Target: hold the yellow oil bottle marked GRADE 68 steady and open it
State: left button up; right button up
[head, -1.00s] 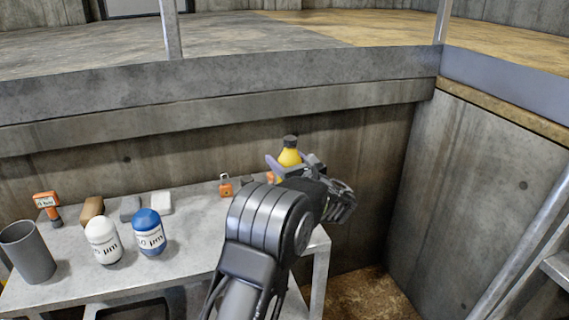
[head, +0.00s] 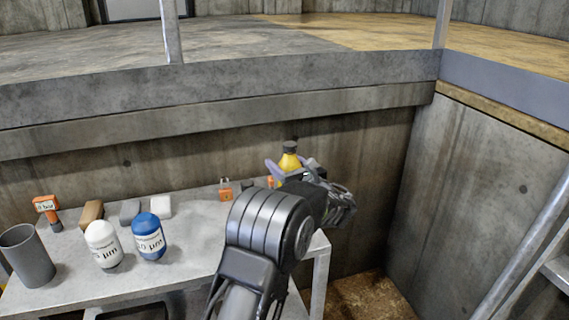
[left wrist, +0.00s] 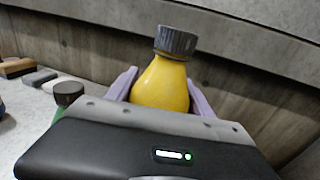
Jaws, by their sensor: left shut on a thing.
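The yellow oil bottle (head: 289,162) stands at the far right end of the table, its dark grey cap (head: 290,147) on top. In the left wrist view the yellow bottle (left wrist: 161,84) and its ribbed cap (left wrist: 176,41) show above my gripper's body, slightly tilted in the picture. My left gripper (head: 287,171) is shut on the bottle below the cap, with a purple finger on each side in the left wrist view (left wrist: 160,90). The bottle's lower part and any GRADE 68 marking are hidden. My right gripper is not in view.
A green bottle with a dark cap (left wrist: 68,93) stands close beside my left gripper. On the table are a white canister (head: 103,245), a blue canister (head: 148,236), a grey cup (head: 27,256), an orange tool (head: 46,209) and small blocks. A concrete wall rises behind.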

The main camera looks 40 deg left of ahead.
pick_arm(q)
grip_shut()
jog(key=shift+r, duration=0.1)
